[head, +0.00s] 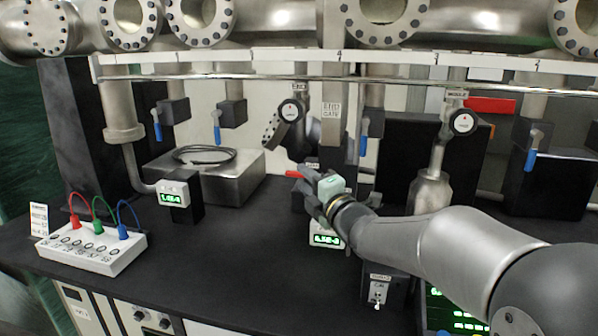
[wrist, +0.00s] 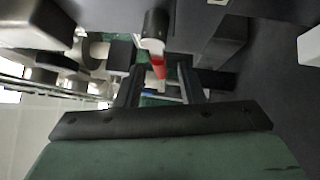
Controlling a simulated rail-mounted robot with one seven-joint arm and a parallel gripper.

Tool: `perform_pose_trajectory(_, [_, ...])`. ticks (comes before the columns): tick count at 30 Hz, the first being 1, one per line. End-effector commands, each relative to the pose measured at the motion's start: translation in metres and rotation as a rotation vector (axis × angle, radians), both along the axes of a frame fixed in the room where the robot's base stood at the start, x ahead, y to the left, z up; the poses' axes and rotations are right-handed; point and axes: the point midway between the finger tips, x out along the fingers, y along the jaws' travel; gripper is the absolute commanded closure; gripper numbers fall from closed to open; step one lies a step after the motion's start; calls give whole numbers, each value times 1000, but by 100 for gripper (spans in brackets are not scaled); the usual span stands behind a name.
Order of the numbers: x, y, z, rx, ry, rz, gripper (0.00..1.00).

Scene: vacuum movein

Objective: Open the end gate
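A white "END GATE" label (head: 332,115) is on an upright post at the middle of the bench. Below it, a red-ended lever (head: 294,174) sticks out to the left, beside my gripper (head: 308,195). In the wrist view the red end of a lever (wrist: 159,70) with a pale collar and dark stem shows between the two dark fingers of my gripper (wrist: 160,76). The fingers are apart, with gaps visible on both sides of the red end. I cannot tell how far beyond the fingertips it lies. My wrist hides part of the gate's lower body.
Blue-handled valves (head: 217,128) hang to the left. A metal box (head: 205,180) with a coiled cable stands behind a green-lit readout (head: 172,198). A white jack box (head: 92,248) with coloured leads is at front left.

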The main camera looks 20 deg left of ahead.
Motion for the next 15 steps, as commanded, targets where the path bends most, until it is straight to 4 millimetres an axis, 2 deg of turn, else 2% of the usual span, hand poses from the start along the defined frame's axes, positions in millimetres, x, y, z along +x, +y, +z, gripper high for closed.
perform_pose_trajectory(6, [17, 21, 4, -1, 1, 0, 65])
perform_pose_trajectory(15, [21, 26, 5, 0, 0, 0, 65])
